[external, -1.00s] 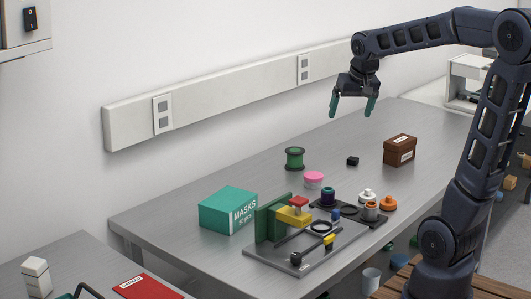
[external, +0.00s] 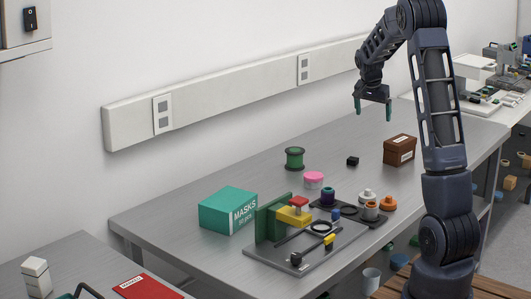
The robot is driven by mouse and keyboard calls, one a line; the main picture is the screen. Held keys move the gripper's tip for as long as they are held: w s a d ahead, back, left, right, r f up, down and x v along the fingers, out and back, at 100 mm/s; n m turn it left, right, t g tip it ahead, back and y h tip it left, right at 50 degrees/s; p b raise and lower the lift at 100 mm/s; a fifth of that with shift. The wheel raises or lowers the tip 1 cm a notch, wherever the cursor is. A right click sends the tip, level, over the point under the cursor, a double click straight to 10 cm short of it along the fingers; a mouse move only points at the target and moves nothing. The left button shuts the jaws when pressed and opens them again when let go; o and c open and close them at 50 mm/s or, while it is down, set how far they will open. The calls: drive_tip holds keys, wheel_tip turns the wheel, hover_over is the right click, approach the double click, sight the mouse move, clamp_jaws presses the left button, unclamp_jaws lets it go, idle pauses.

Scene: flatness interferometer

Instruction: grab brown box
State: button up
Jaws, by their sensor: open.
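The brown box (external: 400,150) stands on the grey metal table toward its right side, with a small white label on its front. My gripper (external: 373,108) hangs in the air above and slightly to the left of the box in the picture, fingers pointing down. Its teal fingers are apart with nothing between them. The gripper does not touch the box. My arm's upright links pass just to the right of the box.
A small black block (external: 352,161), a green spool (external: 294,158) and a pink-lidded jar (external: 314,180) stand left of the box. An optical rig on a plate (external: 310,258), an orange knob (external: 388,203) and a teal masks box (external: 228,211) are nearer. The table's back is clear.

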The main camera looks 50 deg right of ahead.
sight(397, 140)
drive_tip(key=d+f+m, duration=0.1)
drive_tip(key=d+f, duration=0.1)
drive_tip(key=d, duration=0.2)
drive_tip(key=s+d+f+m+g, duration=0.1)
drive_tip(key=d+f, duration=0.2)
drive_tip(key=d, duration=0.2)
drive_tip(key=d+f, duration=0.3)
drive_tip(key=d, duration=0.1)
drive_tip(key=shift+s+d+f+m+h, duration=0.2)
drive_tip(key=shift+m+h, duration=0.1)
drive_tip(key=shift+m, duration=0.1)
drive_tip(key=x, duration=0.5)
drive_tip(key=shift+s+d+f, duration=0.1)
drive_tip(key=shift+d+f, duration=0.1)
drive_tip(key=shift+f, duration=0.15)
drive_tip(key=x, duration=0.4)
drive_tip(key=shift+s+d+f, duration=0.15)
drive_tip(key=shift+s+d, duration=0.1)
drive_tip(key=shift+s, duration=0.1)
drive_tip(key=shift+d+f, duration=0.1)
drive_tip(key=shift+f, duration=0.25)
drive_tip(key=shift+f, duration=0.2)
drive_tip(key=c, duration=1.3)
drive_tip(key=shift+o, duration=0.2)
drive_tip(key=shift+r, duration=0.1)
